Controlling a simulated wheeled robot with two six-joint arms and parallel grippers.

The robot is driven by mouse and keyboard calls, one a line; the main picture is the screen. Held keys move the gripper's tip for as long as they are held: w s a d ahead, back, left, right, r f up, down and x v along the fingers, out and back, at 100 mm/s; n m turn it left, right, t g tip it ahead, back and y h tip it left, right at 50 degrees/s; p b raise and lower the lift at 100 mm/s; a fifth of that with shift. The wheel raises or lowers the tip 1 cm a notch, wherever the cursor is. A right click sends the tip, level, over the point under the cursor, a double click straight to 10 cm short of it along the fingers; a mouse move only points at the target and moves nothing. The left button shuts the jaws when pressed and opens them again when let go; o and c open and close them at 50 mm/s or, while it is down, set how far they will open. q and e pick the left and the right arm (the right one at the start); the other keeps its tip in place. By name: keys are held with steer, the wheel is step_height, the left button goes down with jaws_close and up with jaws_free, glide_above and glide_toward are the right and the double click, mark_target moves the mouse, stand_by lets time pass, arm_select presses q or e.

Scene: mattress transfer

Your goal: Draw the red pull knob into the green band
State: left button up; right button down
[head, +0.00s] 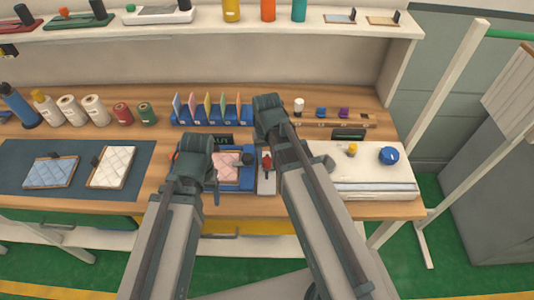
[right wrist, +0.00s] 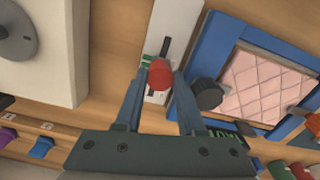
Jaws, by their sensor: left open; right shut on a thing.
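The red pull knob (right wrist: 160,74) sits over a dark slot in a narrow pale plate (right wrist: 174,28); the plate also shows in the head view (head: 266,186). My right gripper (right wrist: 159,80) is shut on the knob, one finger on each side. A piece of the green band (right wrist: 146,61) shows on the plate just beside the knob; the rest of it is hidden behind the knob and fingers. In the head view the knob (head: 267,161) shows small beside my right arm. My left gripper (head: 215,188) is open, by the left side of the blue frame.
The blue frame (right wrist: 205,45) with a pink quilted pad (right wrist: 262,82) and black knob (right wrist: 207,94) stands close beside the plate. A white box (head: 355,175) stands to the right. A dark mat (head: 80,165) with two pads lies left. A rack (head: 208,122) stands behind.

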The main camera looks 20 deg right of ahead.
mark_target(266, 161)
steer(key=c, duration=0.5)
jaws_free()
arm_select(q)
steer(key=shift+r, duration=0.1)
arm_select(e)
steer(key=shift+r, duration=0.1)
arm_select(q)
step_height(266, 161, up, 14)
steer(key=p, duration=1.4)
arm_select(e)
step_height(266, 161, up, 14)
steer(key=shift+f, duration=0.2)
arm_select(q)
steer(key=shift+f, duration=0.2)
step_height(266, 161, down, 7)
steer(key=b, duration=0.7)
steer(key=shift+f+b, duration=0.2)
steer(key=shift+b, duration=0.1)
arm_select(e)
steer(key=s+a+f+n+h, duration=0.1)
steer(key=s+a+f+n, duration=0.3)
steer(key=s+a+f, duration=0.3)
steer(key=shift+s+a+f+n, duration=0.15)
steer(key=shift+s+a+n, duration=0.25)
steer(key=shift+s+a, duration=0.7)
